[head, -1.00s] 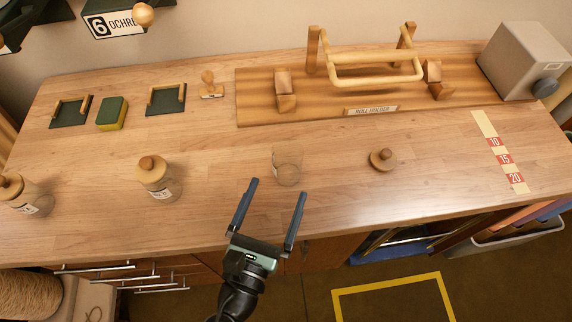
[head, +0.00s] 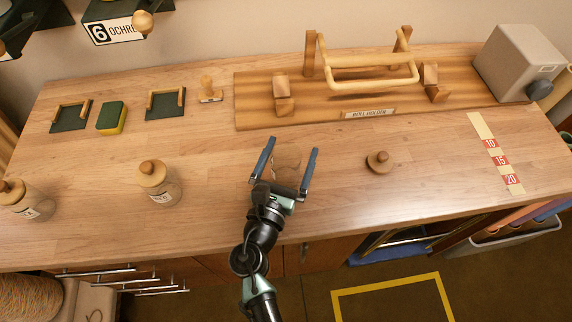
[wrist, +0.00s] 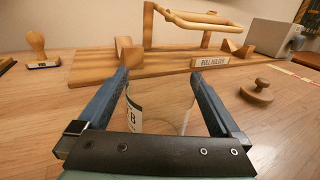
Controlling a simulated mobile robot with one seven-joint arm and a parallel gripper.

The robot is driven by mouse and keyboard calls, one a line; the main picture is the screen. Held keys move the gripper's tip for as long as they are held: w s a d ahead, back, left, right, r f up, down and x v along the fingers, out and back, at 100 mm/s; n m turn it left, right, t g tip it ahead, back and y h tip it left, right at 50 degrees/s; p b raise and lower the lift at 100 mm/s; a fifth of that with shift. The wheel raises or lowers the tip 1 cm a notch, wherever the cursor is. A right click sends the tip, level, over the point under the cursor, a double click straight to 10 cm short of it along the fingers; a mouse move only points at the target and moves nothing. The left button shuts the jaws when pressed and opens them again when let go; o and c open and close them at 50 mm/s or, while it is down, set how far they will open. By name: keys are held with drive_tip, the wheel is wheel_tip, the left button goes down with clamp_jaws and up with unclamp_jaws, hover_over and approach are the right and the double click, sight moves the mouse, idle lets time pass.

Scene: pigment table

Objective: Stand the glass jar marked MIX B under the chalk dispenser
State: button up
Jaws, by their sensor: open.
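An open glass jar (head: 287,160) stands upright near the middle of the table. In the wrist view the jar (wrist: 165,108) shows a white label at its left side with a letter B; the rest of the label is hidden. My gripper (head: 290,149) is open, with one finger on each side of the jar. In the wrist view the gripper (wrist: 160,75) shows gaps or near gaps at the glass; I cannot tell whether it touches. No dispenser marked chalk is readable; one dispenser sign (head: 113,31) at top left reads 6 OCHRE.
A wooden lid (head: 379,162) lies right of the jar. Two lidded jars (head: 158,184) (head: 27,201) stand at left. Dark green pads with wooden rails (head: 165,104) (head: 70,117), a sponge (head: 111,118) and a stamp (head: 210,91) lie behind. The roll holder (head: 340,112) stands at the back.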

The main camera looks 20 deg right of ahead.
clamp_jaws()
idle(0.4)
wheel_tip(320, 180, up, 28)
drive_tip(key=p, duration=0.8)
